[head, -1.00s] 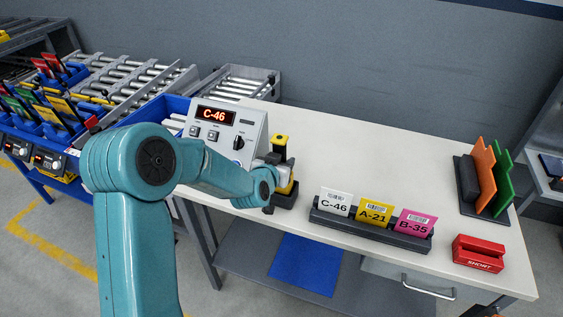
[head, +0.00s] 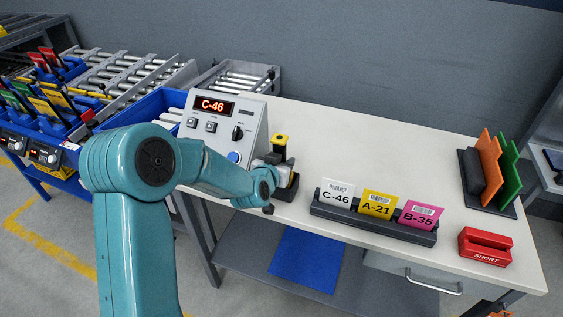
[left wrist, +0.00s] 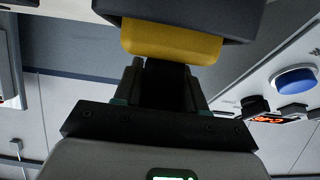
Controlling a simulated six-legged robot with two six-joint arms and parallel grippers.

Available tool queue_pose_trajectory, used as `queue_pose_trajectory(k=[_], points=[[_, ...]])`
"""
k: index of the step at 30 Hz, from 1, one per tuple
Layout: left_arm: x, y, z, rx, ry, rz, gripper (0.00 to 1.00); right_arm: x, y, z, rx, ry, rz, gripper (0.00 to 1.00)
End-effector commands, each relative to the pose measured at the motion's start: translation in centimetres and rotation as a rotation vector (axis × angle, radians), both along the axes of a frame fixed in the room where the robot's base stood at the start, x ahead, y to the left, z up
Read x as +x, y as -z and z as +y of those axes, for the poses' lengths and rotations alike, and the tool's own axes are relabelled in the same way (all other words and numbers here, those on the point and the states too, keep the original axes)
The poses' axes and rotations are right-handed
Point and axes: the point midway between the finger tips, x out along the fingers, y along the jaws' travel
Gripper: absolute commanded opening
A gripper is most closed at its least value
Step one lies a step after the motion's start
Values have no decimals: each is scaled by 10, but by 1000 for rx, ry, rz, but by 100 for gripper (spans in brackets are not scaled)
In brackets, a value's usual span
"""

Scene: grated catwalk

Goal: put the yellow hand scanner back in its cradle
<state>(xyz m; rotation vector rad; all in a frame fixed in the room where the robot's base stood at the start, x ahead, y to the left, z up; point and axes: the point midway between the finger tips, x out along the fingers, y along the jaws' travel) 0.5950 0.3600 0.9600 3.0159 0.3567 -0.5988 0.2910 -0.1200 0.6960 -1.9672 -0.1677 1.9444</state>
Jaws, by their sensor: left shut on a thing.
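The hand scanner (head: 280,142) has a yellow top and a black body and stands about upright at the front edge of the table, right of the control box. My left gripper (head: 279,168) is shut on its body. In the left wrist view the scanner's yellow part and dark head (left wrist: 172,42) fill the top, beyond my left gripper (left wrist: 165,85). The black cradle (head: 287,191) is directly below the scanner, partly hidden by my gripper. I cannot tell whether the scanner is fully seated in it. My right gripper is not in view.
The control box (head: 222,125) reads C-46 and has a blue button. A dark rack (head: 372,226) of white, yellow and pink cards stands to the right. A red SHORT block (head: 485,247) and a holder with orange and green plates (head: 497,170) are farther right. The table's back middle is clear.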

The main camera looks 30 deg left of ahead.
Motion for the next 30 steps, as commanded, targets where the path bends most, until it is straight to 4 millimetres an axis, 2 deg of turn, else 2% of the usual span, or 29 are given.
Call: queue_pose_trajectory(k=[8, 9, 11, 17, 19, 20, 30], points=[[0, -1, 0, 0, 0, -2, 4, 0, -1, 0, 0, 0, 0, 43], [0, -1, 0, 0, 0, -2, 50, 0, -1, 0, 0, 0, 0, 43], [0, -1, 0, 0, 0, -2, 70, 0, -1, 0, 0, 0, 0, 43], [0, -1, 0, 0, 0, -1, 70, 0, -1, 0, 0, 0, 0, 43], [0, 0, 0, 0, 0, 1, 87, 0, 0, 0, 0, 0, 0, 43], [0, 0, 0, 0, 0, 1, 92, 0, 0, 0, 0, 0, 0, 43], [0, -2, 0, 0, 0, 0, 92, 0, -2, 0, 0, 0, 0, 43]])
